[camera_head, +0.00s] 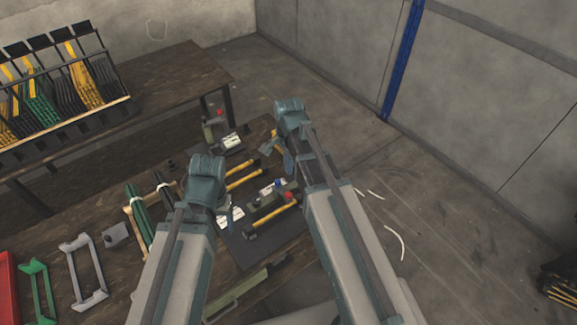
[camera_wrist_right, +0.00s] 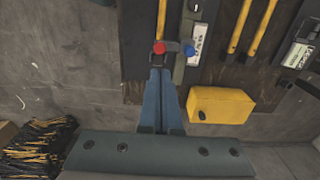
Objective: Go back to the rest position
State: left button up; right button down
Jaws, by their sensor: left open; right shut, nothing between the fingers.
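My left gripper (camera_head: 229,217) hangs over the workbench (camera_head: 180,268) in the head view, partly hidden behind its wrist; it is open. My right gripper (camera_head: 287,160) is over the bench's right side, and its wrist hides part of it. In the right wrist view its blue-grey fingers (camera_wrist_right: 161,76) are together with nothing between them. Their tips appear close to a press with a red button and a blue button (camera_wrist_right: 190,51); I cannot tell whether they touch. In the head view a press with blue and red buttons (camera_head: 268,194) lies between the arms.
Yellow-handled tools (camera_head: 243,178) lie on a dark mat. Green and grey handles (camera_head: 84,272) lie at the bench's left. A rack of yellow, green and black parts (camera_head: 60,85) stands on the back table. A yellow box (camera_wrist_right: 222,105) shows in the wrist view. Floor at right is mostly clear.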

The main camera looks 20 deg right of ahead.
pick_arm(q)
notch_tip(320, 180, down, 3)
jog(key=b, duration=0.2)
jog(key=shift+r+b, duration=0.2)
jog(key=shift+b, duration=0.1)
pick_arm(e)
jog(key=s+a+f+n+h, duration=0.1)
jog(key=s+a+f+n, duration=0.1)
jog(key=s+a+n, duration=0.9)
jog(key=s+n, duration=0.3)
jog(key=n, duration=0.3)
jog(key=shift+s+a+f+n, duration=0.15)
jog(key=shift+a+f+n, duration=0.1)
jog(key=shift+a+n, duration=0.15)
pick_arm(q)
jog(key=shift+d, duration=0.1)
pick_arm(e)
jog(key=shift+d, duration=0.15)
